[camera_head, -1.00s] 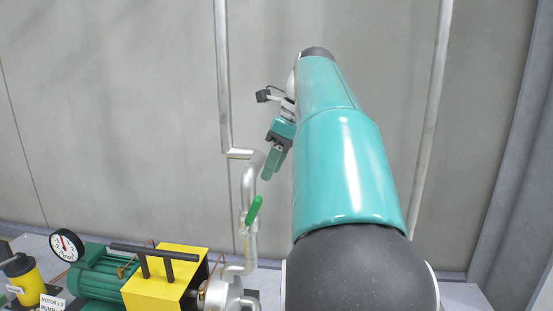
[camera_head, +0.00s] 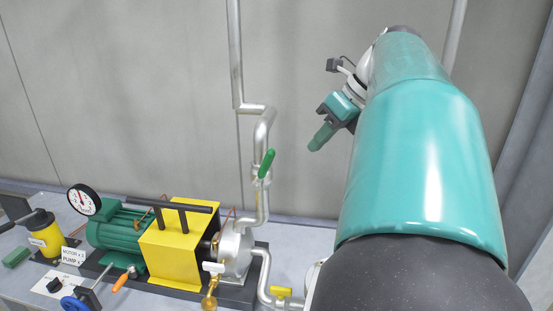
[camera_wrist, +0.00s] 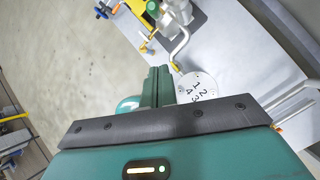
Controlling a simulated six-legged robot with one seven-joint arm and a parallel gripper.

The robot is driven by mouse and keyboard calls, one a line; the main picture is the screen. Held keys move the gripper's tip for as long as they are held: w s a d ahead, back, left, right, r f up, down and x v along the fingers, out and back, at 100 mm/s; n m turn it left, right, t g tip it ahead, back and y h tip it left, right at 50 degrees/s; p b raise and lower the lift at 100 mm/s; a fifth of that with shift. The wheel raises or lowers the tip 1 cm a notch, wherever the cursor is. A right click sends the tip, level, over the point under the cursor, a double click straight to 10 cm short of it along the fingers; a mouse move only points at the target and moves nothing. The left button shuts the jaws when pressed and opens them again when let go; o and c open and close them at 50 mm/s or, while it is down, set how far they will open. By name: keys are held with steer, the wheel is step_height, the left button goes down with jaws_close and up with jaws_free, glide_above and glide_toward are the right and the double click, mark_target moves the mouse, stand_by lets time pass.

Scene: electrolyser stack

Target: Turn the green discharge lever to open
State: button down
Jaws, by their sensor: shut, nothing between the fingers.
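The green discharge lever (camera_head: 267,163) sits on the vertical silver pipe above the pump, in the middle of the head view. Its handle tilts steeply, close to the line of the pipe. My gripper (camera_head: 315,147) is to the right of the lever and a little higher in the picture, apart from it, with its green fingers pointing down and left. In the wrist view my gripper's fingers (camera_wrist: 158,72) lie together, with nothing between them.
The silver pump (camera_head: 236,250), yellow guard (camera_head: 172,262) and green motor (camera_head: 115,233) stand left on the grey bench. A yellow-handled valve (camera_head: 281,292) is on the lower pipe. An orange lever (camera_head: 124,279) and blue handwheel (camera_head: 80,301) are front left. A round numbered plate (camera_wrist: 196,88) shows in the wrist view.

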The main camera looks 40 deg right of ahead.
glide_toward(261, 173)
steer(key=f, duration=0.2)
steer(key=w+f, duration=0.1)
steer(key=f, duration=0.1)
steer(key=shift+f, duration=0.15)
stand_by(0.5)
steer(key=shift+w+a+r+g+h, duration=0.4)
steer(key=shift+w+a+g+h, duration=0.1)
steer(key=shift+w+g, duration=0.1)
steer(key=shift+w+a+r+g+h, duration=0.35)
steer(key=shift+w+a+g+h, duration=0.1)
steer(key=shift+w+g, duration=0.15)
steer(key=shift+w+a+r, duration=0.15)
steer(key=shift+w+a, duration=0.1)
steer(key=shift+w, duration=0.05)
steer(key=shift+r, duration=0.15)
